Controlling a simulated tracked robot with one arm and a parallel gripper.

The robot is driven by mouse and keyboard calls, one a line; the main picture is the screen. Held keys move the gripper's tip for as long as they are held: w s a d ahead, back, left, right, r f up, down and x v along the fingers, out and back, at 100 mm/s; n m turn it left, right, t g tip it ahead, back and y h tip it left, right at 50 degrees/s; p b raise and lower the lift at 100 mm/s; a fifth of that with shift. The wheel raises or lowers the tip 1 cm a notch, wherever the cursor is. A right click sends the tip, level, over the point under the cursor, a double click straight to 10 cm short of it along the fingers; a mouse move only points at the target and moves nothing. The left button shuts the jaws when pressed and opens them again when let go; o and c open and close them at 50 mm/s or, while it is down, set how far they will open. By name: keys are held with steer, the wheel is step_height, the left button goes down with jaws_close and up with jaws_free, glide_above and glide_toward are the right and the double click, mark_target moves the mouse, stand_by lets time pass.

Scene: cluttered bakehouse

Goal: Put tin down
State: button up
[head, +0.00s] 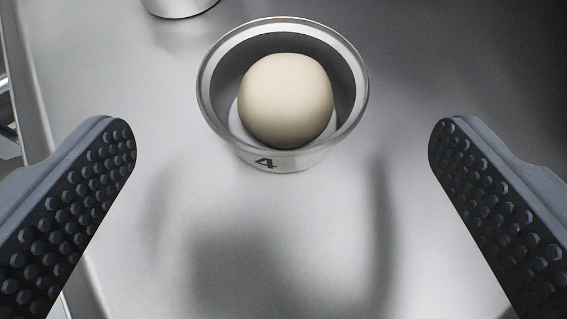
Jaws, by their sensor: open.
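A round metal tin (295,160) marked with a black 4 stands upright on a grey metal surface (300,235), at the upper middle of the head view. A pale, smooth dough ball (286,100) sits inside it. My gripper (282,140) is open, with one studded finger at the left and one at the right. The tin is between and slightly beyond the fingertips, with a wide gap on both sides. Neither finger touches it.
Part of another metal container (181,6) shows at the top edge, left of the tin. The surface has a raised edge (35,100) along the left. The surface right of the tin and in front of it is clear, with soft shadows.

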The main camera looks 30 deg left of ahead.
steer(key=v, duration=0.4)
steer(key=shift+s+d+r, duration=0.1)
steer(key=shift+r, duration=0.05)
steer(key=shift+s+d, duration=0.1)
steer(key=shift+s, duration=0.1)
steer(key=shift+d, duration=0.1)
